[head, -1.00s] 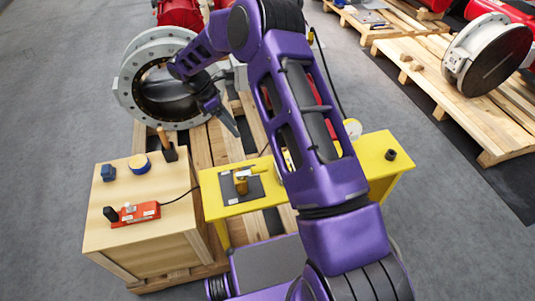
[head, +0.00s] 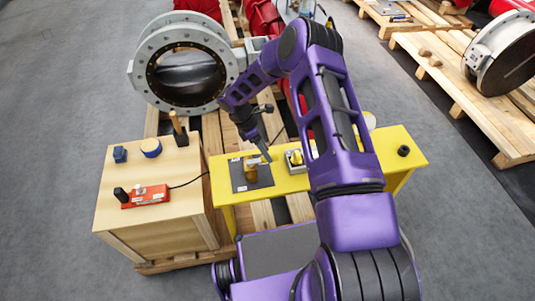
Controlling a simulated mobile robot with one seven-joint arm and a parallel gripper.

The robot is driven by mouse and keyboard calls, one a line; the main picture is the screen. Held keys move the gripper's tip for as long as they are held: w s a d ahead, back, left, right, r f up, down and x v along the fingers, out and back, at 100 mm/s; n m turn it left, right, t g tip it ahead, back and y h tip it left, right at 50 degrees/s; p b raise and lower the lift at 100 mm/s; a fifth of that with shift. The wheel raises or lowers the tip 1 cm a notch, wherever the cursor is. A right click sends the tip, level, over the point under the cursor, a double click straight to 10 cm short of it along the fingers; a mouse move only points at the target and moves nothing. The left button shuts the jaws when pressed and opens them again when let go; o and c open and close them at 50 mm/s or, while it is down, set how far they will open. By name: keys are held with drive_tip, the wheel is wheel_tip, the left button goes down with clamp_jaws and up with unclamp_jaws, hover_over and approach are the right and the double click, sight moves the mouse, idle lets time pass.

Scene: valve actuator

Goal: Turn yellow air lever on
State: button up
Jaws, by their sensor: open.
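A small brass-yellow valve with a yellow lever (head: 252,164) stands on a dark plate (head: 241,183) on the yellow bench (head: 225,196). My gripper (head: 266,152) points down just right of the lever, close to it in the picture. The jaws are open and nothing shows between them. The fingers partly overlap the lever's right end, so I cannot tell whether they touch it. The lever's exact angle is too small to read.
A grey-and-yellow device (head: 296,160) sits on the bench right of the valve, near my forearm. A wooden cabinet (head: 155,240) to the left holds a red control box (head: 146,195), with a cable towards the bench. A large flanged valve (head: 186,75) stands behind.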

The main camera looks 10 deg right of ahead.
drive_tip(key=shift+x, duration=1)
drive_tip(key=shift+c, duration=0.2)
clamp_jaws()
idle(0.6)
